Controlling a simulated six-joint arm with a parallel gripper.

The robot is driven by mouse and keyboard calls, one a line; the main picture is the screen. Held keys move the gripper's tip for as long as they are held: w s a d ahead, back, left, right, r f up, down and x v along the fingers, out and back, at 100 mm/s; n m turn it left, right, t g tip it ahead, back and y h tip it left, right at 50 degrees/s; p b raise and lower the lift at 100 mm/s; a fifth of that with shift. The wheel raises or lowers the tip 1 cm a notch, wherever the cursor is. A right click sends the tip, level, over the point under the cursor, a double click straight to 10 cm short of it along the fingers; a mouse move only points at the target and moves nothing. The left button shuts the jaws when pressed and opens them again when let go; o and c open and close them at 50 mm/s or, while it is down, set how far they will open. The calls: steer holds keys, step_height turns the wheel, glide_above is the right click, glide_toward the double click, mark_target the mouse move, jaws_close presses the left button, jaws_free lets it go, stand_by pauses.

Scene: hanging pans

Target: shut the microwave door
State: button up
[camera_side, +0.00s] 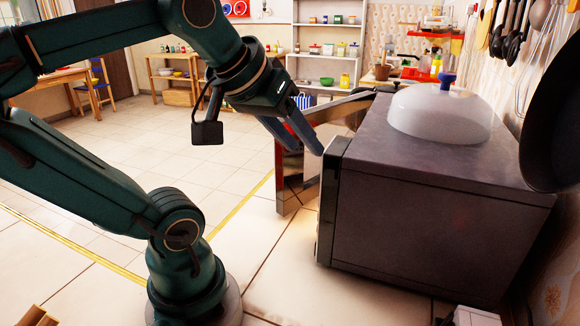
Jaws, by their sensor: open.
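The microwave (430,210) is a dark grey box on the right, with its front facing left. Its door (287,185) stands open, swung out to the left from the far side of the front, with a shiny, reflective face and a reddish patch near its outer edge. My gripper (309,151) is open, pointing down and right, with its fingers in front of the door's upper part near its outer edge. I cannot tell whether a finger touches the door. The fingers hide part of the door, and the inside of the microwave is out of sight.
A whitish dome cover (440,115) with a blue knob sits on the microwave. A black pan (555,125) and several utensils hang at the right wall. Shelves (328,60) stand at the back. The tiled surface left of the door is clear.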

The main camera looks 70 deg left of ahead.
steer(key=w+a+r+n+g+y, duration=0.1)
steer(key=w+a+r+n+g, duration=0.1)
steer(key=a+r+n, duration=0.4)
steer(key=n+g, duration=0.3)
steer(key=n, duration=0.5)
glide_above(277, 157)
steer(key=x, duration=0.4)
steer(key=shift+s+d+f, duration=0.1)
steer(key=shift+d+f, duration=0.1)
steer(key=shift+d, duration=0.15)
steer(key=shift+w+a+f+n+g+h, duration=0.35)
steer(key=shift+a+f+n+h, duration=0.4)
steer(key=shift+f, duration=1.95)
steer(key=shift+w+a+f+n+g+h, duration=0.1)
steer(key=shift+a+f+n+g+h, duration=0.6)
steer(key=shift+f, duration=2)
steer(key=shift+w+a+f+n+g+h, duration=0.25)
steer(key=shift+a+f+n, duration=0.8)
steer(key=shift+f, duration=1.65)
steer(key=shift+a, duration=0.1)
jaws_close()
